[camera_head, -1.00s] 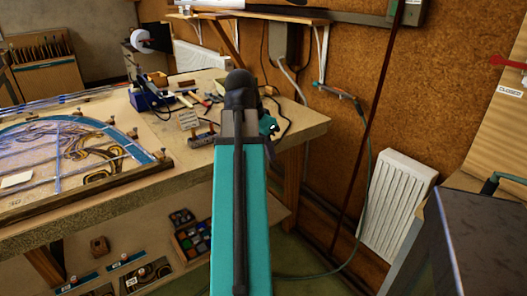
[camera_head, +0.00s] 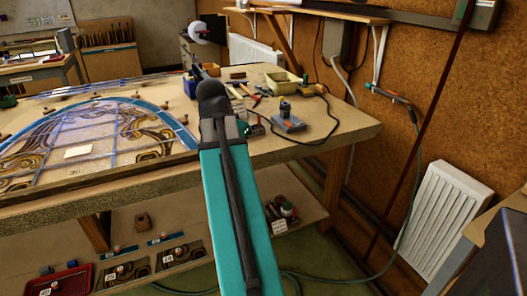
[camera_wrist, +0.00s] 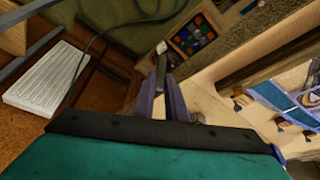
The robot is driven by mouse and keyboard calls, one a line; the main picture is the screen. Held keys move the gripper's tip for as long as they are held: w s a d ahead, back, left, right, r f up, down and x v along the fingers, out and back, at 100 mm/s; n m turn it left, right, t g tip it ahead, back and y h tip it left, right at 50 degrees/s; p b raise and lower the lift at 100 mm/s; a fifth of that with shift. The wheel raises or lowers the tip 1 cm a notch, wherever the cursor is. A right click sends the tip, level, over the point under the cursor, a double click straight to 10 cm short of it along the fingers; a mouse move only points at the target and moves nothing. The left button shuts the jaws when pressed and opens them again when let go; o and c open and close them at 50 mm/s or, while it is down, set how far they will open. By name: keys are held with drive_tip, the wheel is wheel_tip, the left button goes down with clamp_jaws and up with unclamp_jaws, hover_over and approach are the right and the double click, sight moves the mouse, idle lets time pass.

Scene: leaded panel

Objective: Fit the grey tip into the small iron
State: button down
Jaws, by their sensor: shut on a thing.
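In the wrist view my gripper (camera_wrist: 162,95) shows two purple fingers shut on a narrow dark grey piece (camera_wrist: 161,70), which looks like the grey tip. It is held above the floor and bench edge, touching nothing that I can make out. In the head view my own arm hides the fingertips and the held piece. I cannot pick out the small iron for certain. A small blue-grey unit with a dark knob (camera_head: 288,122) and a black cord stands on the bench's right part.
The workbench (camera_head: 335,135) carries a leaded panel (camera_head: 90,140) at left and a yellow tray (camera_head: 283,82) at the back. A lower shelf holds boxes and a red tray (camera_head: 62,280). A radiator (camera_head: 447,220) and a hanging corded tool (camera_head: 390,95) are at right.

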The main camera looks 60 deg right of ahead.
drive_tip(key=w+a+f+n+t+y, duration=0.1)
drive_tip(key=w+a+n, duration=0.5)
drive_tip(key=a, duration=0.8)
drive_tip(key=w+a+f+n+t+y, duration=0.2)
drive_tip(key=w+a+n, duration=0.3)
drive_tip(key=w+a, duration=0.7)
drive_tip(key=w+a+f+n+t+y, duration=0.1)
drive_tip(key=w+a+f+n, duration=0.2)
drive_tip(key=a, duration=1.3)
drive_tip(key=shift+w+a+n+y, duration=0.35)
drive_tip(key=shift+w+n, duration=1.45)
drive_tip(key=shift+w, duration=1.4)
drive_tip(key=shift+a, duration=0.1)
